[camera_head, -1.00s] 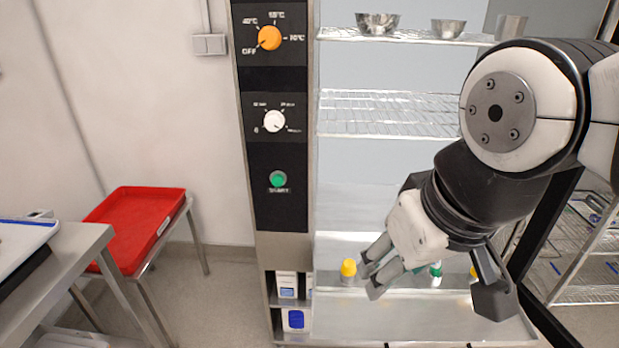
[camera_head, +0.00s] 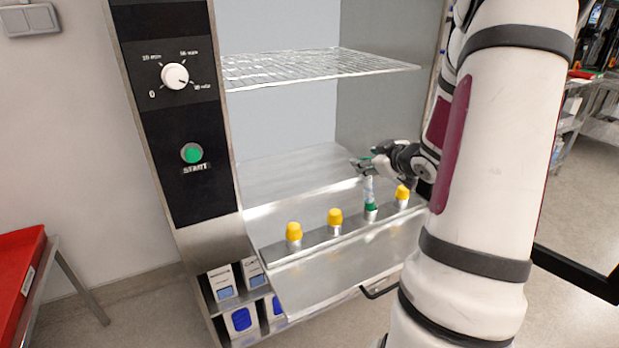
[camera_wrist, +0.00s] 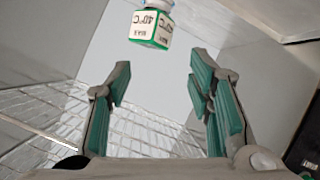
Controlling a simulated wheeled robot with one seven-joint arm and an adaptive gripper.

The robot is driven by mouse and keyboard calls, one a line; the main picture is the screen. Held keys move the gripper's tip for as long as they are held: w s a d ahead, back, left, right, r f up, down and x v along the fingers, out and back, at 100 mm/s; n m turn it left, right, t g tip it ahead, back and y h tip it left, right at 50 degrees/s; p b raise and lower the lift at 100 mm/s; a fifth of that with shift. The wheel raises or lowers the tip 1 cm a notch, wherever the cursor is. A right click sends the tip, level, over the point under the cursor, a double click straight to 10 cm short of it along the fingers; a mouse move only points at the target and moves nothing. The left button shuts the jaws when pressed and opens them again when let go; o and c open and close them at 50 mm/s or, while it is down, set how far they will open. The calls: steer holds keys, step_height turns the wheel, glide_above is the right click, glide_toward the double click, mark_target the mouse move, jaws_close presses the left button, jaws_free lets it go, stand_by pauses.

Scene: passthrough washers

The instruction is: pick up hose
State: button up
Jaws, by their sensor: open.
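No plain length of hose shows in either view. A small upright piece (camera_head: 369,190) with a pale, clear-looking upper part and green lower part stands on the rail just below my gripper (camera_head: 363,165). In the wrist view a white-and-green labelled piece (camera_wrist: 151,28) marked 40°C lies beyond the fingertips, cut off by the top edge. I cannot tell whether it is the same piece. My gripper also shows in the wrist view (camera_wrist: 158,75), open, with nothing between its green finger pads. My arm hides part of the right side of the cabinet.
Yellow-capped pieces (camera_head: 335,217) stand along the metal rail (camera_head: 315,241) on both sides of the green one. A wire shelf (camera_head: 310,66) is above my gripper. The control panel (camera_head: 165,120) stands to the left. Boxes (camera_head: 240,320) sit low down.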

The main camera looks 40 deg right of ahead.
mark_target(371, 188)
steer(key=shift+t+y, duration=0.6)
steer(key=shift+t, duration=0.3)
steer(key=s+d+f, duration=0.1)
steer(key=f, duration=0.1)
steer(key=s+d+f+b, duration=0.1)
steer(key=f, duration=0.1)
steer(key=s+d+f, duration=0.1)
steer(key=f, duration=0.1)
steer(key=shift+s+f+b, duration=0.35)
steer(key=shift+f+b, duration=0.05)
steer(key=s+f+t+y+b, duration=0.1)
steer(key=s+f+t+b, duration=0.1)
steer(key=s+f+t, duration=0.4)
steer(key=w+b, duration=0.1)
steer(key=w, duration=0.3)
steer(key=w+d+g, duration=0.1)
steer(key=w, duration=0.2)
steer(key=w+g+b, duration=0.1)
steer(key=w, duration=0.3)
steer(key=shift+w+d+r+m+b, duration=0.3)
steer(key=shift+d+r+m+b, duration=0.05)
steer(key=shift+r+m, duration=0.05)
steer(key=shift+w+d, duration=0.1)
steer(key=shift+w, duration=0.4)
steer(key=shift+r, duration=0.1)
jaws_close()
